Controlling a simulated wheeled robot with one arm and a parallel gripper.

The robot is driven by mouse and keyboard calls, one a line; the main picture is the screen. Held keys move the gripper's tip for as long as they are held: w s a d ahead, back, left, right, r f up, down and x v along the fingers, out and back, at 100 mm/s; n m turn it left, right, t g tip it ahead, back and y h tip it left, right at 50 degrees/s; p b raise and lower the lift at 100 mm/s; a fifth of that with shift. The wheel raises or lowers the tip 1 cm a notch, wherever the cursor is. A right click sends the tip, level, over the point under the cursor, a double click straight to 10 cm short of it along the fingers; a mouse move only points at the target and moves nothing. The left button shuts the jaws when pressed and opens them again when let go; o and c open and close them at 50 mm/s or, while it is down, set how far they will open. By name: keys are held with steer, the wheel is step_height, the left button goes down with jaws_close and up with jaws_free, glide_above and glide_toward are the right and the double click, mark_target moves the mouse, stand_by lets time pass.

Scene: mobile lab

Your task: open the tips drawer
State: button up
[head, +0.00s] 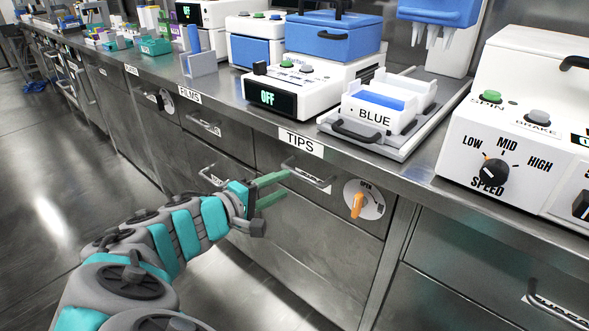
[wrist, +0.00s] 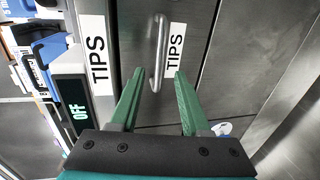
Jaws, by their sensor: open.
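The tips drawer (head: 270,157) is a steel front under the counter, flush with its neighbours. A "TIPS" sign (head: 301,141) is on the counter edge above it. Its bar handle (head: 318,182) also shows in the wrist view (wrist: 160,40), beside a second "TIPS" label (wrist: 174,46). An orange knob (head: 357,205) on a white dial marked "OPEN" sits right of the handle. My gripper (head: 289,184) is open and empty, with green fingers at the handle's left part. In the wrist view my fingertips (wrist: 160,74) lie either side of the handle's near end; I cannot tell contact.
The steel counter above holds a tray with a "BLUE" box (head: 374,115), a device reading "OFF" (head: 292,92) and a white machine with a speed dial (head: 495,170). The films drawer (head: 215,145) is to the left. Open floor (head: 75,150) lies left.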

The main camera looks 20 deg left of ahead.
mark_target(299, 177)
steer(key=shift+p+x, duration=0.45)
steer(key=shift+x, duration=3.4)
jaws_close()
